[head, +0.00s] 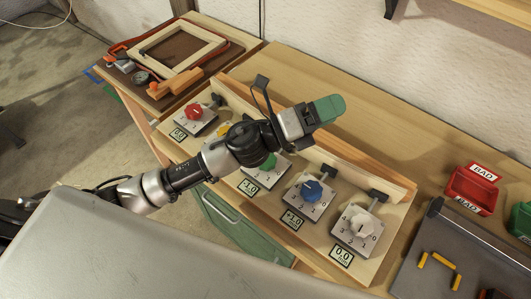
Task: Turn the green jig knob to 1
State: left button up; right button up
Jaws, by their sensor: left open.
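The green jig knob (268,162) sits on a pale dial plate in the middle of the row of knobs. My left forearm and wrist cover part of it, so its pointer cannot be read. The small display (249,185) by it shows a 1.0 figure; its sign is hard to read. My left gripper (326,109), with green finger pads, is open and empty. In the picture it lies up and to the right of the green knob, over the bench, apart from the knob. My right gripper is not in view.
A red knob (194,112), a partly hidden yellow knob (222,130), a blue knob (311,190) and a white knob (361,225) share the wooden jig board. A red bin (472,190) and a grey tray (424,268) with yellow pieces stand at right. A wooden frame (181,50) lies at upper left.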

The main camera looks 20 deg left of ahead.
pick_arm(q)
notch_tip(320, 180, down, 2)
jog(key=s+d+m+g, duration=0.2)
jog(key=m+g, duration=0.8)
jog(key=m, duration=0.2)
jog(key=m+g+y, duration=0.4)
jog(key=m+y, duration=0.7)
jog(key=y, duration=0.2)
send_near(267, 159)
jog(key=p+x, duration=0.3)
jog(key=x, duration=0.4)
jog(key=shift+s+d+f+p, duration=0.1)
jog(key=shift+f+p, duration=0.15)
jog(key=shift+p, duration=0.05)
jog(key=shift+x, duration=0.8)
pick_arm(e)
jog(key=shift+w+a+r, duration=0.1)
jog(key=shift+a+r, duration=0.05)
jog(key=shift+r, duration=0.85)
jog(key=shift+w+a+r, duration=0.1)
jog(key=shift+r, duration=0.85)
pick_arm(q)
jog(key=c, duration=0.9)
